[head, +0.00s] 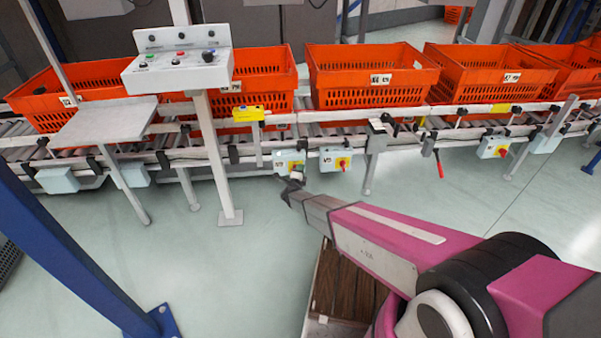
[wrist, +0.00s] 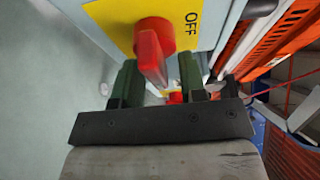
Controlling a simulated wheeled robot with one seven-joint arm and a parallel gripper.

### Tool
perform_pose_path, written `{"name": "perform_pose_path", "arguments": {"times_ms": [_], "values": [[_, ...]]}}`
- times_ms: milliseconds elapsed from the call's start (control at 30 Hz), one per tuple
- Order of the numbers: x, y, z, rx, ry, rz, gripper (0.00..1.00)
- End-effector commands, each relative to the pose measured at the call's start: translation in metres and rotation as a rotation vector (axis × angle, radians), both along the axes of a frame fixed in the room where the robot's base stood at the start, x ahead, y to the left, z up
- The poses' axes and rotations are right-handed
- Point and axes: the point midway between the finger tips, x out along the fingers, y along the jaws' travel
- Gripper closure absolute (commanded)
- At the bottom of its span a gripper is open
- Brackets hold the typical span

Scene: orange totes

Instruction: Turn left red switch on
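The left red switch (wrist: 153,52) is a red rotary knob on a yellow plate (wrist: 115,18) marked OFF, on a light grey box. In the head view its box (head: 284,158) hangs on the conveyor's front rail, with the knob mostly hidden by my gripper (head: 296,177). In the wrist view my gripper (wrist: 158,66) has two green fingers apart, one on each side of the knob's handle. Gaps show between fingers and handle, so it is open. A second switch box (head: 328,161) with a red knob (head: 342,162) is just to the right.
Orange totes (head: 365,92) stand on the roller conveyor (head: 320,117) behind the switches. A control panel on a post (head: 222,170) stands to the left. A red-handled lever (head: 440,165) and another switch box (head: 492,148) are further right. The floor in front is mostly clear.

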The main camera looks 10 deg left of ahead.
Motion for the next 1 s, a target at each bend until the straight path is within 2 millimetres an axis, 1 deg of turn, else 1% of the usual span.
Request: {"name": "perform_pose_path", "arguments": {"times_ms": [167, 267, 600, 700, 800, 1000], "values": [[-0.013, 0.000, 0.001, 0.000, 0.000, -0.001, 0.62], [-0.026, 0.000, 0.001, 0.000, 0.000, 0.000, 0.62], [-0.089, 0.004, 0.002, -0.001, 0.001, 0.002, 0.62], [-0.101, 0.005, 0.001, -0.001, 0.001, 0.003, 0.62], [-0.107, 0.006, 0.001, 0.000, 0.001, 0.003, 0.62], [-0.107, 0.006, 0.000, 0.000, 0.001, 0.002, 0.62]]}}
